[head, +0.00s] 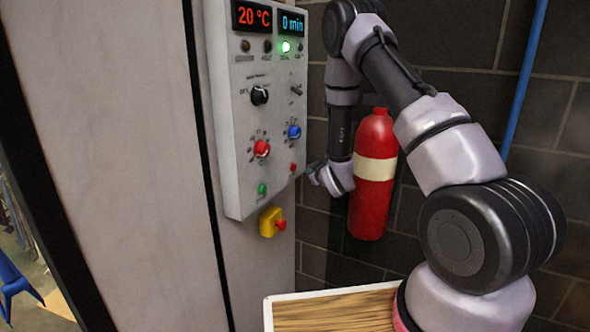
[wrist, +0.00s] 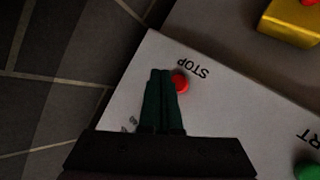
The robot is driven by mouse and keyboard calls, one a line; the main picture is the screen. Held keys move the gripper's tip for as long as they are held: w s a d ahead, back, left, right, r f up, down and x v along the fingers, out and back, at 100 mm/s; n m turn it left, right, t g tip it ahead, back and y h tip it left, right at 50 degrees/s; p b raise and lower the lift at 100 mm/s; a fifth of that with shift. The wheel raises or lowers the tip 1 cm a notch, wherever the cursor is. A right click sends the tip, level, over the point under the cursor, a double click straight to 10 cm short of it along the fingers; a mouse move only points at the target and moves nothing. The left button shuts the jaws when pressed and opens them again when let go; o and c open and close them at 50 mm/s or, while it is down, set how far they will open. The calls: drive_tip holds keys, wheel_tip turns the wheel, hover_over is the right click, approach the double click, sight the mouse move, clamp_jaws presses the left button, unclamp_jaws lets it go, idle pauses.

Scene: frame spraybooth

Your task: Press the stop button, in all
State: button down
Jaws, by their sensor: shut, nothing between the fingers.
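The stop button is a small red button (head: 293,168) at the lower right of the grey control panel (head: 238,150). In the wrist view the red button (wrist: 181,83) shows beside the upside-down word STOP. My gripper (head: 311,172) is at the panel's right edge, close to that button. In the wrist view its two dark green fingers (wrist: 160,74) are shut together and empty. Their tips appear just left of the button and partly overlap its left edge. I cannot tell whether they touch it.
A green START button (head: 262,188) sits left of the stop button. A yellow box (head: 267,221) with a red knob is below the panel. Knobs and two displays are above. A red extinguisher (head: 371,199) hangs on the dark wall behind my arm.

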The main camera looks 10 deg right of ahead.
drive_tip(key=shift+w+a, duration=0.75)
drive_tip(key=shift+a, duration=0.3)
drive_tip(key=shift+w, duration=0.1)
idle(1.3)
drive_tip(key=shift+w+a, duration=0.15)
drive_tip(key=shift+a, duration=0.2)
drive_tip(key=shift+w+a, duration=0.3)
drive_tip(key=shift+a, duration=0.05)
idle(0.7)
idle(0.3)
drive_tip(key=shift+s+d, duration=0.55)
drive_tip(key=shift+d, duration=0.15)
drive_tip(key=shift+s+d, duration=0.75)
drive_tip(key=shift+d, duration=0.3)
drive_tip(key=shift+s+d, duration=0.75)
drive_tip(key=shift+d, duration=0.25)
